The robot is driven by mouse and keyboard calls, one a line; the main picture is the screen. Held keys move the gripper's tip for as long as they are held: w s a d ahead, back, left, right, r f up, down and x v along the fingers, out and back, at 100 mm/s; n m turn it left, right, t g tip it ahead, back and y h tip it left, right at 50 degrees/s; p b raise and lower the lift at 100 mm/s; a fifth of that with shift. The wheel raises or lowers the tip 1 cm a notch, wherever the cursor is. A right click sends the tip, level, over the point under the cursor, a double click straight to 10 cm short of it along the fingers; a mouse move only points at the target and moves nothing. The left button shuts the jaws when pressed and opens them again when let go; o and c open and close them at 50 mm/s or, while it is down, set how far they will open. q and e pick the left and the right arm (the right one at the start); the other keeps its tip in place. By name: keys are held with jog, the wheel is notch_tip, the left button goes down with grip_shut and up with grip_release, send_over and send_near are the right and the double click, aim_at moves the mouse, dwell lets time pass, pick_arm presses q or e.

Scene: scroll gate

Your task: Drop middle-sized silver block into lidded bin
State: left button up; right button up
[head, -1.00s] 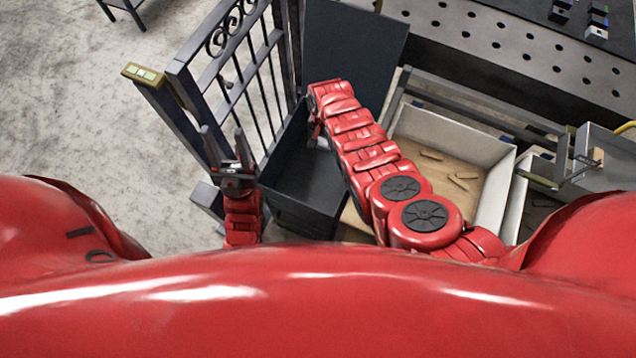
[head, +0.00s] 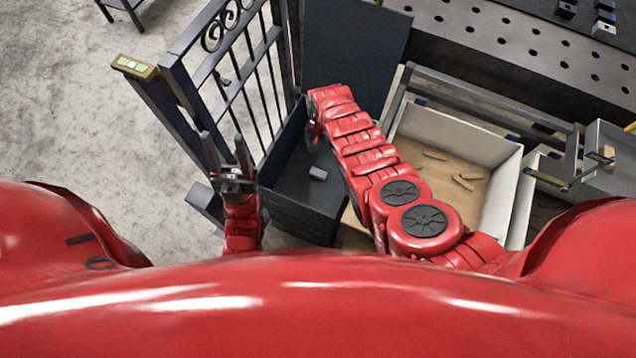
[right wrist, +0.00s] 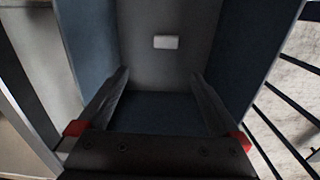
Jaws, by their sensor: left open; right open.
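The silver block (head: 318,172) lies inside the dark lidded bin (head: 300,218). It also shows in the right wrist view (right wrist: 166,42), apart from the fingers. The bin's lid (head: 355,45) stands open as a dark panel at the back. My right gripper (right wrist: 160,74) is open and empty over the bin, its fingers pointing in. In the head view it is mostly hidden behind my right arm. My left gripper (head: 223,138) is open and empty, left of the bin, in front of the gate.
A dark scroll gate (head: 240,75) stands left of the bin. A pale tray (head: 505,190) with small scraps lies to the right. A perforated bench (head: 500,45) holds small blocks at the back right. Open concrete floor (head: 70,110) lies left.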

notch_tip(320, 180, up, 18)
jog(key=p, duration=0.2)
jog(key=shift+f, duration=0.25)
jog(key=shift+w+f, duration=0.1)
dwell(0.7)
